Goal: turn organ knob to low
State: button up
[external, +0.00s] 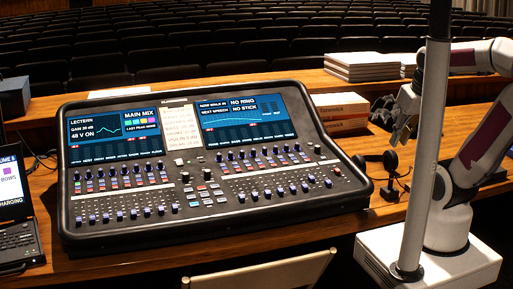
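The mixing desk (345,190) stands on the wooden table, with two lit screens and rows of small knobs and faders. A row of knobs (259,154) runs below the right screen (246,118). Name labels sit along the bottom of each screen, but they are too small for me to tell which knob is the organ one or how it is set. My gripper (400,130) is raised right of the desk, apart from it, with its fingers angled downward. It appears empty, and its finger gap is too small to judge.
A metal pole (424,150) stands in front of my arm. A laptop (18,240) is left; a chair back (260,272) is in front.

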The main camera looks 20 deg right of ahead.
jog(key=w+a+f+n+g, duration=0.25)
jog(key=w+a, duration=0.55)
jog(key=w, duration=0.5)
send_near(277, 147)
jog(key=shift+t, duration=0.45)
jog(key=s+d+f, duration=0.1)
jog(key=s, duration=0.1)
jog(key=s+d+f, duration=0.1)
jog(key=s, duration=0.2)
jog(key=s+d+f, duration=0.1)
jog(key=s+f, duration=0.1)
jog(key=shift+s, duration=0.2)
jog(key=w, duration=0.1)
jog(key=w+a, duration=0.1)
jog(key=w, duration=0.1)
jog(key=shift+a+r, duration=0.1)
jog(key=shift+a, duration=0.25)
jog(key=shift+m+t, duration=0.8)
jog(key=shift+m, duration=0.05)
jog(key=w+r, duration=0.1)
jog(key=w+a+r, duration=0.1)
jog(key=w, duration=0.1)
jog(key=shift+w+r, duration=0.15)
jog(key=shift+r, duration=0.2)
jog(key=shift+f, duration=0.15)
jog(key=shift+x, duration=3.75)
jog(key=shift+a, duration=0.1)
